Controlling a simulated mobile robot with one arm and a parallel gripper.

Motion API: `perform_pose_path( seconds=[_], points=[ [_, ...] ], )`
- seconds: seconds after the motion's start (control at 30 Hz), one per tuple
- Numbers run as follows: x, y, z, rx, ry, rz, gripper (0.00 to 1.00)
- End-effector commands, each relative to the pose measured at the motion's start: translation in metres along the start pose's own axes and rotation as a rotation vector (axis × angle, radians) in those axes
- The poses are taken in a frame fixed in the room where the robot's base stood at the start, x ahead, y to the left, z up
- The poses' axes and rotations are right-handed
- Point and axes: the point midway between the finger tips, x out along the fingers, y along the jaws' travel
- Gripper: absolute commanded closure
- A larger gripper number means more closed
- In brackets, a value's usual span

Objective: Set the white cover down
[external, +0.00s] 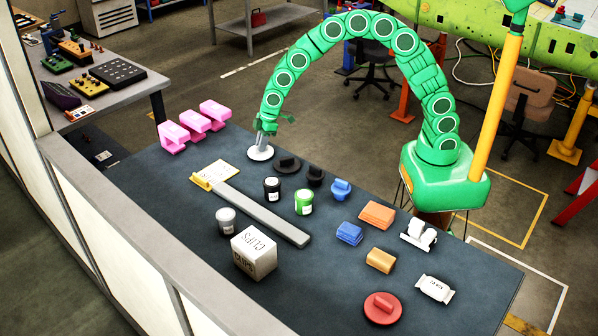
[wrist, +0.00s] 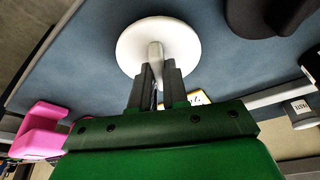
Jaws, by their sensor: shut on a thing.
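The white cover (external: 260,153) is a round disc with an upright grip, at the far left part of the dark table (external: 330,290). My gripper (external: 264,128) is above it, pointing down. In the wrist view the two grey fingers of my gripper (wrist: 157,75) are closed on the grip of the white cover (wrist: 138,42). The cover is on or just above the table top; I cannot tell whether it touches.
A black cover (external: 288,166) lies close to the right of the white one. Pink brackets (external: 195,125) stand to the left. A yellow pad (external: 219,173), a grey bar (external: 262,213), jars (external: 304,202) and a CLIPS box (external: 254,254) are nearer the camera.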

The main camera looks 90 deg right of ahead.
Motion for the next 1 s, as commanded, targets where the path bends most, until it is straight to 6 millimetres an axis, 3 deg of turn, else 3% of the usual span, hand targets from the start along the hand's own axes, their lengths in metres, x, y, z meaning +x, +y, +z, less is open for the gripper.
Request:
perform_pose_path(
  seconds=[0.47, 0.67, 1.0],
  points=[
    [-0.008, 0.0, -0.003, 0.0, 0.002, 0.001, 1.0],
    [-0.032, 0.0, -0.01, 0.0, 0.003, 0.001, 1.0],
    [-0.073, -0.014, 0.008, -0.001, -0.001, -0.001, 1.0]
  ],
)
